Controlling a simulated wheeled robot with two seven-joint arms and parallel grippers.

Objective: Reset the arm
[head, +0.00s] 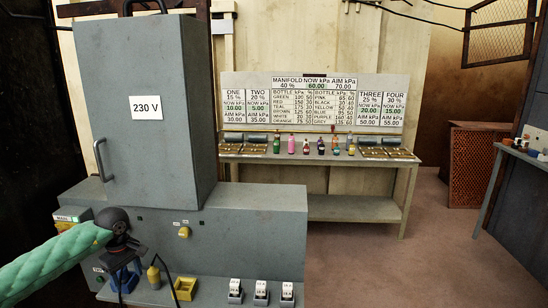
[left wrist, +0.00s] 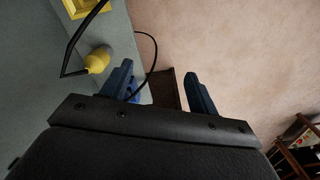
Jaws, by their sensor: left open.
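My left arm, in a green padded sleeve, comes in from the left of the head view. My left gripper (head: 123,280) has blue fingers pointing down, in front of the grey cabinet's base ledge at the lower left. In the left wrist view the two blue fingers of the gripper (left wrist: 160,90) stand wide apart with nothing held between them. A thin black cable passes near the left finger there. My right arm and gripper are not in view.
A grey cabinet (head: 140,75) marked 230 V stands close at left. A bench (head: 300,157) with bottles stands behind. The floor (head: 430,240) at right is clear.

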